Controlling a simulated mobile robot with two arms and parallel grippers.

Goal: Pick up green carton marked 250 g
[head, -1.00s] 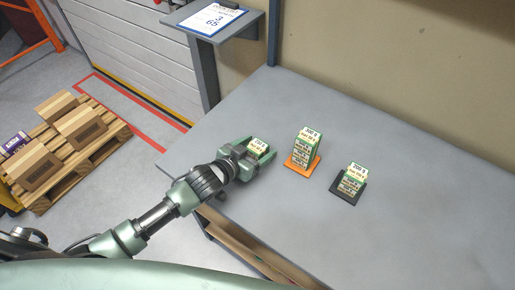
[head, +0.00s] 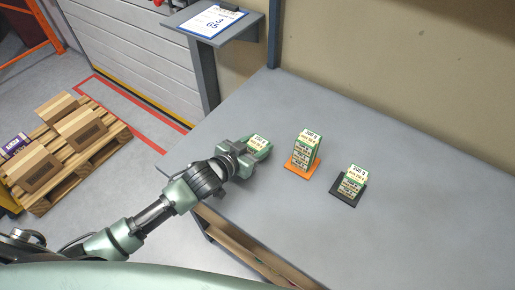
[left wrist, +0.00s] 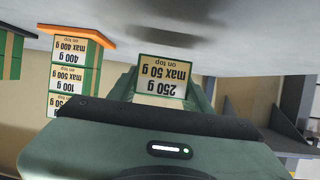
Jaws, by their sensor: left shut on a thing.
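My right gripper is not in view.
A stack of green cartons (head: 306,150) stands on an orange base (head: 290,167) to the right. A shorter stack (head: 352,180) stands on a black base (head: 343,198) farther right. A clipboard (head: 212,20) lies on a small shelf. The table's right and back areas are clear.

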